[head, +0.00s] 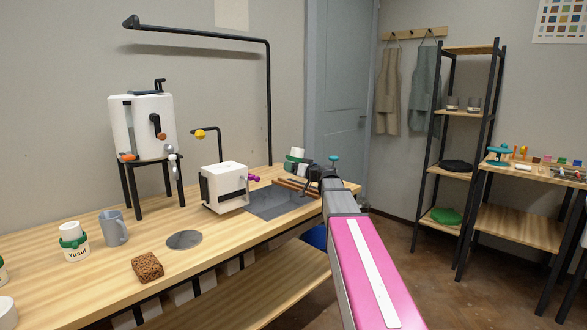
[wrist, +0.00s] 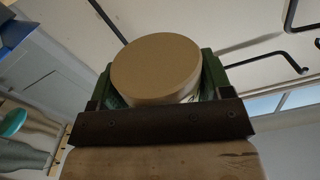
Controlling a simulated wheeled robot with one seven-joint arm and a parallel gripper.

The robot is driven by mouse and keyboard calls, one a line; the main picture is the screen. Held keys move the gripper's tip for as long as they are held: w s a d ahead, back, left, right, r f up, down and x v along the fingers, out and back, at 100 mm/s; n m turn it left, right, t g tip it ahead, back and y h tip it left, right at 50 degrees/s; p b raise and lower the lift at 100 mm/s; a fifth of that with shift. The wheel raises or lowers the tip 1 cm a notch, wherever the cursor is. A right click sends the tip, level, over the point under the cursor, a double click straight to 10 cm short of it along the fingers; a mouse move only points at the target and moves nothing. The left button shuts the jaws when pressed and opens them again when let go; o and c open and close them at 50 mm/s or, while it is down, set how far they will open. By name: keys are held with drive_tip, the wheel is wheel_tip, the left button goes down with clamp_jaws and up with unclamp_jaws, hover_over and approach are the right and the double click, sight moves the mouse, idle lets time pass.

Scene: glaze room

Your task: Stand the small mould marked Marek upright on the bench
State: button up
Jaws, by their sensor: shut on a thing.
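My gripper (head: 294,160) is at the far right end of the bench, beyond my arm. It is shut on a small pale mould (head: 297,152), which shows only partly in the head view. In the wrist view the round, plain tan end of the held mould (wrist: 156,68) faces the camera, between the green fingers of my gripper (wrist: 157,80). No name can be read on it, and its underside and any contact with the bench are hidden. The wooden bench (head: 110,285) runs along the wall.
A white mould marked Yusuf (head: 73,240) with a green band stands left, near a grey mug (head: 114,228). A brown sponge (head: 147,266), a grey disc (head: 184,240) and a white machine (head: 225,187) are on the bench. Bare wood lies along its front. A shelf rack (head: 462,110) stands right.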

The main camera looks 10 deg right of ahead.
drive_tip(key=n, duration=0.3)
drive_tip(key=shift+w+d, duration=0.25)
drive_tip(key=shift+d, duration=0.05)
drive_tip(key=shift+r, duration=0.5)
